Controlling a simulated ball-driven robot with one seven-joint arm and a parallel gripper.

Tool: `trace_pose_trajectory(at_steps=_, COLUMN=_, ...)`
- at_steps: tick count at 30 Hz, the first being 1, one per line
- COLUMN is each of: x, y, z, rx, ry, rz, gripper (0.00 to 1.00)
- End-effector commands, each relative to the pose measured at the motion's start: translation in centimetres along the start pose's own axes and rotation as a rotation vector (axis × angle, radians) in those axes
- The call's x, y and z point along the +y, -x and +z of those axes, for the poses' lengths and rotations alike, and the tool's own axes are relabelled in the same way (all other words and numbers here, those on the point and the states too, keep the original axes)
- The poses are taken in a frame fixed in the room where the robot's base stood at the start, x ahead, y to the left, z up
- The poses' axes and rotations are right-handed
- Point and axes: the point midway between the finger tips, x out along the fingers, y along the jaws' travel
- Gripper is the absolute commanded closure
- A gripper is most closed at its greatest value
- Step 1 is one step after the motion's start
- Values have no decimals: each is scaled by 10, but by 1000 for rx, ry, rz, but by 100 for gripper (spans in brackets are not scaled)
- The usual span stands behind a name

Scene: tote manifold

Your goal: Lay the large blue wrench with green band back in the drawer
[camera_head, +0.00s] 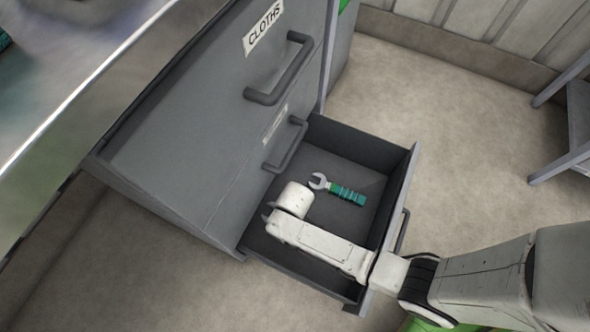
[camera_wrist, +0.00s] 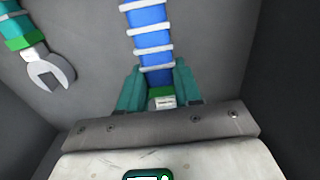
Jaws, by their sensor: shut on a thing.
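The large blue wrench with green band (camera_wrist: 149,30) is in my gripper (camera_wrist: 158,78) in the wrist view. The teal fingers are shut on its blue ribbed handle, beside the green band. Its far end runs out of the top of the picture. In the head view my arm reaches down into the open drawer (camera_head: 345,143) and hides the held wrench and the fingers. I cannot tell whether the wrench touches the drawer floor.
A teal wrench with a green band and grey open jaw (camera_head: 346,193) lies on the drawer floor, right of my wrist; it also shows in the wrist view (camera_wrist: 50,72). The grey cabinet (camera_head: 205,140) stands behind the drawer. The drawer's back part is bare.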

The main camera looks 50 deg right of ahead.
Motion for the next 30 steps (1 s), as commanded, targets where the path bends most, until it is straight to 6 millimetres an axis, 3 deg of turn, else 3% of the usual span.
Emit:
trace_pose_trajectory(at_steps=10, x=0, y=-45, z=0, rx=0, ry=0, rz=0, gripper=100)
trace_pose_trajectory(at_steps=23, x=1, y=-49, z=0, rx=0, ry=0, rz=0, gripper=100)
trace_pose_trajectory(at_steps=24, x=1, y=-48, z=0, rx=0, ry=0, rz=0, gripper=64)
trace_pose_trajectory(at_steps=30, x=1, y=-48, z=0, rx=0, ry=0, rz=0, gripper=45)
